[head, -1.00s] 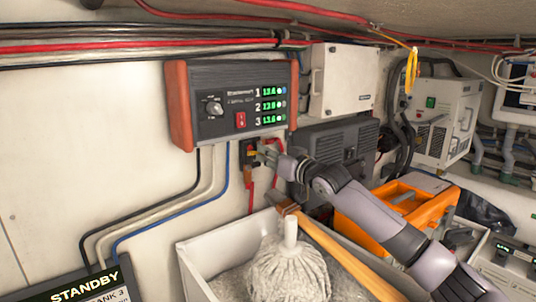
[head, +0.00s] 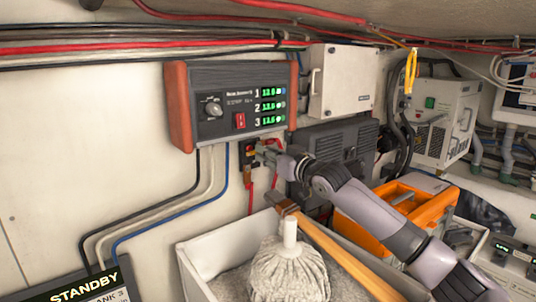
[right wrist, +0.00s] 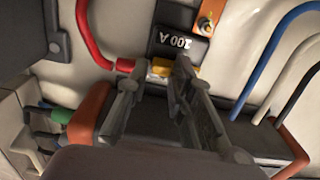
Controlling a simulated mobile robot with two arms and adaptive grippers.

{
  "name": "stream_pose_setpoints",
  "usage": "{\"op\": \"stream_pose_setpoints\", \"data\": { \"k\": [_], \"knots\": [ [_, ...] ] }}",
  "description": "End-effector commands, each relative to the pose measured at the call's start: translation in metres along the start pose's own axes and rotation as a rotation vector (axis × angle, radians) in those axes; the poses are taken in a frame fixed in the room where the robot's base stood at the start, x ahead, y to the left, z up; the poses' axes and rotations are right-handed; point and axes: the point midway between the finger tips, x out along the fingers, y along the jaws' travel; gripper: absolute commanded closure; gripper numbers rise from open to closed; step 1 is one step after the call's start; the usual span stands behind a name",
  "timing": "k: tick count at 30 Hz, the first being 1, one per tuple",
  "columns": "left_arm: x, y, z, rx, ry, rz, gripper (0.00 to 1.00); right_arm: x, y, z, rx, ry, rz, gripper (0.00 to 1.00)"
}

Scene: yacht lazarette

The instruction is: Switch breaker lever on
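The breaker is a small black block (head: 248,147) on the wall below the battery panel. In the right wrist view it is marked "100 A" (right wrist: 180,42), with a short yellow lever (right wrist: 160,68) at its edge. My right gripper (head: 263,152) is at the breaker in the head view and partly covers it. In the right wrist view its two fingers (right wrist: 157,74) are apart, with the yellow lever between their tips. The right finger is close to the lever; I cannot tell whether it touches. My left gripper is not in view.
The battery panel (head: 225,85) with green digits hangs just above the breaker. Red cables (head: 250,195) run below it. A white bin (head: 200,262) with a mop (head: 288,265) stands underneath. An orange case (head: 400,207) and a dark grey unit (head: 335,145) are to the right.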

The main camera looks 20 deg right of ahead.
Motion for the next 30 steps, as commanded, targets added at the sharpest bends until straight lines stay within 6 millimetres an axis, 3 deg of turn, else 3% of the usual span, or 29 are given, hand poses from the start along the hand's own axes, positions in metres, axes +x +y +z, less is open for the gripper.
{"op": "stream_pose_setpoints", "data": {
  "k": [6,17,23,30],
  "knots": [
    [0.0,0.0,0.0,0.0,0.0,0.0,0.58,0.0,0.0,0.0,0.002,0.001,0.0,0.63],
    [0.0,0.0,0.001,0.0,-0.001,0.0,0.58,-0.005,0.001,0.0,0.002,0.0,0.0,0.63],
    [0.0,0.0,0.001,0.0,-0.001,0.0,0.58,-0.033,0.0,0.001,0.0,0.0,0.0,0.63],
    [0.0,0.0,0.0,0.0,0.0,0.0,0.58,-0.083,0.001,0.002,-0.001,-0.002,0.001,0.63]
  ]
}}
